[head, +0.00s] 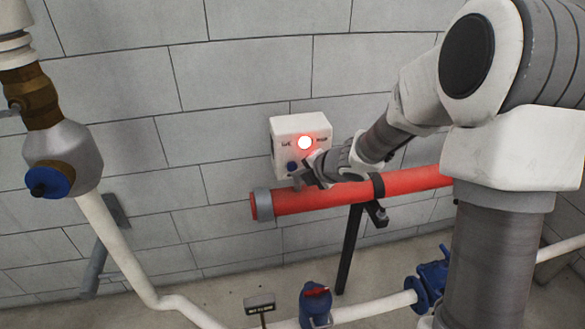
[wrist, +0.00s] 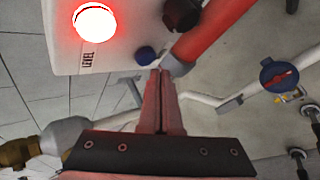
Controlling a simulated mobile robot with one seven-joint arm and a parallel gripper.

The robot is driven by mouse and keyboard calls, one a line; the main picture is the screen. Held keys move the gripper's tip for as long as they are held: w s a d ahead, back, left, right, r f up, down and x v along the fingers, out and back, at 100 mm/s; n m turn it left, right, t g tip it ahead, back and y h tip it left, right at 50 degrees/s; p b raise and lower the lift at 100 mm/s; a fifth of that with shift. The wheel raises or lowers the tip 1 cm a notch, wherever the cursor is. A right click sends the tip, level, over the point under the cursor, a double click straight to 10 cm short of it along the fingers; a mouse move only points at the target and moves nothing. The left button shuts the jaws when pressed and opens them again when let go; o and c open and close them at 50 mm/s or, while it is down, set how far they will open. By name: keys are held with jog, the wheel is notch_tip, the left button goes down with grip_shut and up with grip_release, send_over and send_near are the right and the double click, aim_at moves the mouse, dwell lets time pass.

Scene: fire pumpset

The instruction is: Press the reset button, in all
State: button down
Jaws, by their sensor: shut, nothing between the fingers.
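A white control box (head: 286,128) is fixed to the grey block wall; it also fills the upper left of the wrist view (wrist: 60,50). It carries a glowing red-white lamp (head: 304,143), seen beside the word LEVEL in the wrist view (wrist: 95,22). A small blue button (head: 292,167) is on its lower part; it also shows in the wrist view (wrist: 145,55). A dark red-black knob (wrist: 182,14) is on the box too. No reset label is readable. My gripper (wrist: 160,72) is shut and empty, its tips close beside the blue button. I cannot tell whether they touch it.
A thick red pipe (head: 350,195) runs just below the box, close under my gripper, on a black stand (head: 349,250). White pipes with blue valves (head: 315,305) run low in front. A grey-and-brass fitting with a blue cap (head: 48,181) stands at the left.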

jog(key=shift+w, duration=0.1)
dwell(0.4)
jog(key=shift+w, duration=0.3)
jog(key=shift+w+a+p, duration=0.15)
jog(key=shift+w+p, duration=0.2)
jog(key=shift+w, duration=0.1)
dwell(0.7)
jog(key=shift+s, duration=0.15)
jog(key=shift+s+d+b, duration=0.2)
jog(key=shift+s+b, duration=0.15)
jog(key=shift+s, duration=0.35)
jog(key=shift+s+d+b, duration=0.25)
jog(key=shift+s+b, duration=0.1)
jog(key=shift+s, duration=0.9)
jog(key=shift+s+d+b, duration=0.25)
jog(key=shift+s+b, duration=0.1)
jog(key=shift+s, duration=0.85)
